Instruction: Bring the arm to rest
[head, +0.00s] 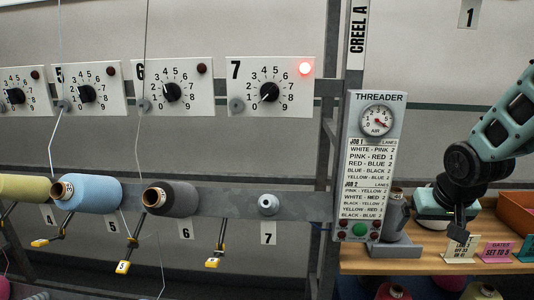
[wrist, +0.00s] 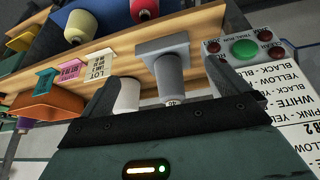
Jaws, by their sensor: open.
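My gripper (head: 457,232) hangs at the right in the head view, at the end of my teal and black arm. It is over the wooden shelf (head: 380,265), right of a grey stand (head: 408,250). In the wrist view my gripper (wrist: 170,72) has its two dark fingers spread apart. The grey stand (wrist: 163,50) and a white cylinder (wrist: 127,95) show beyond and between the fingers. I see nothing held. How far the fingertips are from the shelf I cannot tell.
The threader panel (head: 371,165) stands left of my gripper. Small cards (head: 497,251) and an orange tray (head: 516,212) are close on the right. Yarn cones (head: 88,192) sit on the rail at left. Lane 7's peg (head: 267,205) is bare, and its dial lamp (head: 305,68) glows red.

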